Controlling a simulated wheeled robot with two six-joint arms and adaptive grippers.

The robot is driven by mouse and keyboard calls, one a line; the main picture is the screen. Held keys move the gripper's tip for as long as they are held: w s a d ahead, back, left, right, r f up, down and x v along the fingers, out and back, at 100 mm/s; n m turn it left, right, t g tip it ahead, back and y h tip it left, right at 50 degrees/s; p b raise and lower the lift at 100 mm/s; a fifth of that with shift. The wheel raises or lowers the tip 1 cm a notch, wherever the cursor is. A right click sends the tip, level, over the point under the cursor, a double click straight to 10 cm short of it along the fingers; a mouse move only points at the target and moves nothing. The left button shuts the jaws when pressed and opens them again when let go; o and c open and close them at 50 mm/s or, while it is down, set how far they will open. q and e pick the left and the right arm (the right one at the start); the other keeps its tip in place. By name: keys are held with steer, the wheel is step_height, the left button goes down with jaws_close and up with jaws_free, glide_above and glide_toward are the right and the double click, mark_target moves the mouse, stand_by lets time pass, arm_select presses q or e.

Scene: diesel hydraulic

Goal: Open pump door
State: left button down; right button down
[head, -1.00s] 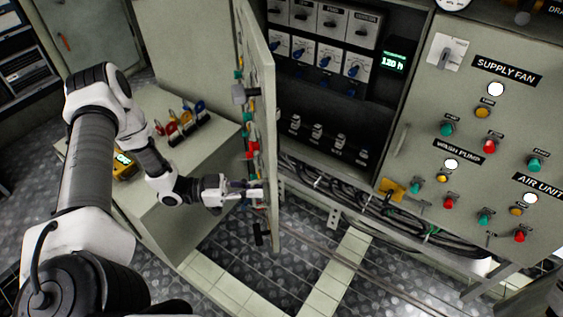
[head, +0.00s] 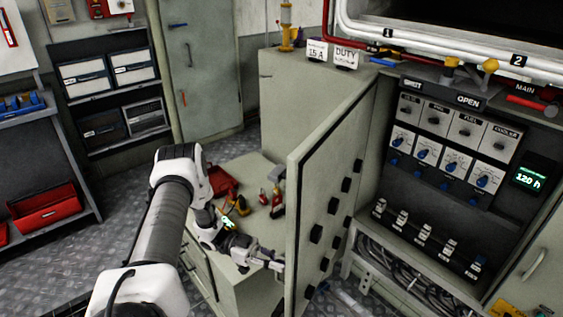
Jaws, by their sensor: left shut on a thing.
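The pump door (head: 332,165) is a tall grey panel standing swung out from the cabinet. Its inner face, with several black blocks on it, shows to the right of its near edge; its outer face is turned away. My left gripper (head: 276,264) is at the door's outer side, low by the near edge, and is shut on a part of the door. The exact part it holds is hidden by the door edge. My right gripper is not in view.
The open cabinet interior holds white dials (head: 456,160), a green display (head: 531,177) and cables. A low grey bench (head: 245,175) with coloured padlocks and tools stands behind my left arm. A shelf with a red bin (head: 45,207) is at far left.

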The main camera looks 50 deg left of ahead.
arm_select(q)
steer(key=c, duration=1.2)
jaws_free()
steer(key=v, duration=1.2)
